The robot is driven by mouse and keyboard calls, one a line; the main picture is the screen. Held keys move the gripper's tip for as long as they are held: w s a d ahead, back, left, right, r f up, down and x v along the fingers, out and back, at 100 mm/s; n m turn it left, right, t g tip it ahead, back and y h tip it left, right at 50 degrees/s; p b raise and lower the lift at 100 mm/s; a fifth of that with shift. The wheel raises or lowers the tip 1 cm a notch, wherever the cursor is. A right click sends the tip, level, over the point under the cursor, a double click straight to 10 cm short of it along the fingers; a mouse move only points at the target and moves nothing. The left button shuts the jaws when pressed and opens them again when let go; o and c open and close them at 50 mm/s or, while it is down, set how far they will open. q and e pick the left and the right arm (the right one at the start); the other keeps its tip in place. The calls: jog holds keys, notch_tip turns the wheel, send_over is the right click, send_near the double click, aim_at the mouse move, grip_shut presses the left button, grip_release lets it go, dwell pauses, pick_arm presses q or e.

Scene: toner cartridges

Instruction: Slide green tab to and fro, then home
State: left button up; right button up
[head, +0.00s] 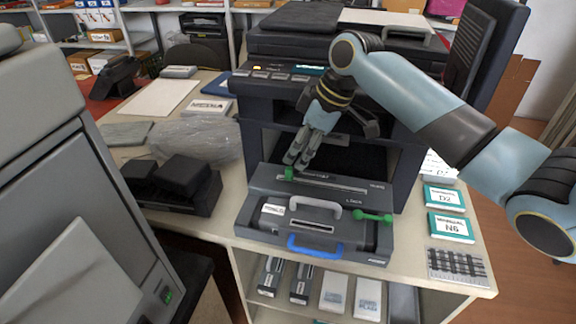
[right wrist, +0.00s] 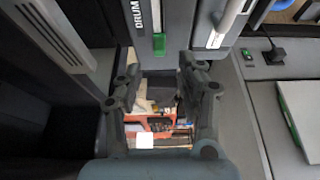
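The green tab (head: 289,173) stands at the left end of a long slot in the dark grey drum unit (head: 262,182), which sticks out of the front of the printer. In the right wrist view the green tab (right wrist: 159,44) sits beside the printed word DRUM. My right gripper (head: 297,164) reaches down from the printer side, with its fingertips just above and close to the tab. In the right wrist view my right gripper (right wrist: 161,65) is open, its two fingers apart with the tab between and just beyond their tips. I see no contact. My left gripper is out of view.
The drum unit's front has a grey handle (head: 315,203), a blue handle (head: 315,250) and a green lever (head: 372,216). The printer (head: 262,110) rises behind. Teal-and-white boxes (head: 450,227) stand at right, and a black device (head: 185,184) and plastic wrap (head: 200,140) at left.

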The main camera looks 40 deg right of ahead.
aim_at(290, 168)
jog(key=x, duration=0.5)
jog(key=shift+w+a+f, duration=0.1)
jog(key=shift+f, duration=0.25)
grip_shut()
